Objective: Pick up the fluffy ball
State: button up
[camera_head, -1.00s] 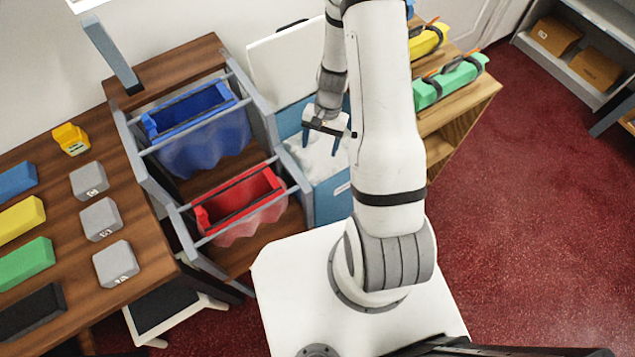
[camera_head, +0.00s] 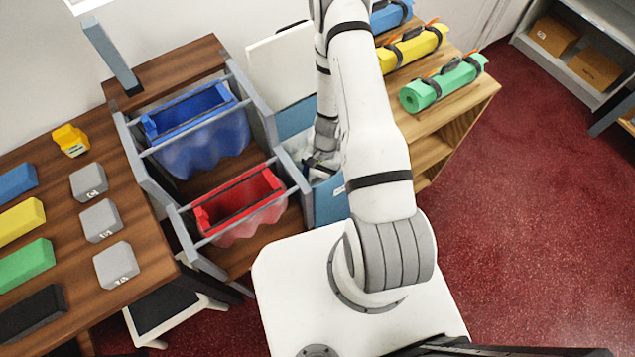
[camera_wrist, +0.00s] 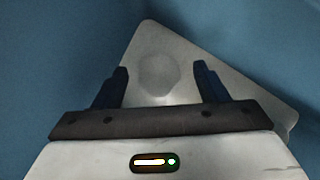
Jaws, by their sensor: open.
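My gripper (camera_wrist: 161,82) is open in the wrist view, its two dark blue fingers apart with nothing held between them. A pale grey round shape (camera_wrist: 157,72) with soft edges lies ahead of the gap, on a light grey flat piece (camera_wrist: 150,38). It may be the fluffy ball, but I cannot tell whether it is a ball or a mark on that piece. In the head view my gripper (camera_head: 320,166) is low at the opening of a blue box (camera_head: 329,203) with white contents; my arm hides part of it, and no ball is clear there.
Blue walls (camera_wrist: 38,70) surround the gripper closely in the wrist view. In the head view, a rack with a blue bag (camera_head: 205,140) and a red bag (camera_head: 240,205) stands left of the box. A wooden shelf with rolls, including a green roll (camera_head: 440,85), stands at right.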

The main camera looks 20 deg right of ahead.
jog(key=shift+s+a+f, duration=0.1)
jog(key=shift+s+f, duration=0.1)
jog(key=shift+f, duration=0.4)
jog(key=shift+c, duration=0.3)
jog(key=c, duration=0.7)
jog(key=shift+r, duration=0.15)
